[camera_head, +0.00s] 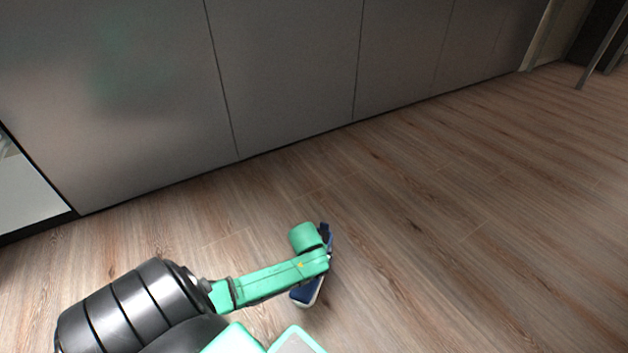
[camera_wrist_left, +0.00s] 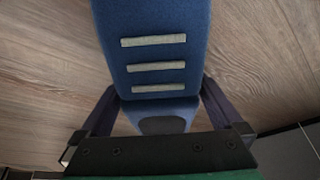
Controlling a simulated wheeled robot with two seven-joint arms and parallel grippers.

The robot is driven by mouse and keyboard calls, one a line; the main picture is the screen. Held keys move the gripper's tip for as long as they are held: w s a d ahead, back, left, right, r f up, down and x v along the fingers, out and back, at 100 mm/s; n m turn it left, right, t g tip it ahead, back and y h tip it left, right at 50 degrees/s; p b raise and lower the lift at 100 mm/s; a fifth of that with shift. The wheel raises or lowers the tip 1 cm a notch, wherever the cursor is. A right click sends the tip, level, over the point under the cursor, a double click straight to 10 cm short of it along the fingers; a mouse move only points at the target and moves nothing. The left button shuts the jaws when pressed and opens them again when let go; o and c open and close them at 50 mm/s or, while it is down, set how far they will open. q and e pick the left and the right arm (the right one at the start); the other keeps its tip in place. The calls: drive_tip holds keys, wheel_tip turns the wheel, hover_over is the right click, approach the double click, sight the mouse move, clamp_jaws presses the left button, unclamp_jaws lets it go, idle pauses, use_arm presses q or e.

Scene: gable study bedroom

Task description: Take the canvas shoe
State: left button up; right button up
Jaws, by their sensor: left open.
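The canvas shoe (camera_head: 306,295) is blue with a pale sole edge and lies on the wooden floor, mostly hidden under my left arm in the head view. In the left wrist view the shoe (camera_wrist_left: 152,20) fills the upper middle, with several pale lace bars across it and a dark opening near the gripper. My left gripper (camera_wrist_left: 158,90) is open, with one dark finger on each side of the shoe. I cannot tell whether the fingers touch it. In the head view the left gripper (camera_head: 325,254) is over the shoe. My right gripper is not in view.
Flat grey cabinet fronts (camera_head: 285,75) stand behind the shoe, with a strip of floor between. The wooden floor (camera_head: 480,220) to the right is clear. Thin dark furniture legs (camera_head: 597,55) stand at the far right.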

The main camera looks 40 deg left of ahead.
use_arm(q)
drive_tip(key=c, duration=1.2)
drive_tip(key=shift+r, duration=0.1)
drive_tip(key=shift+c, duration=0.2)
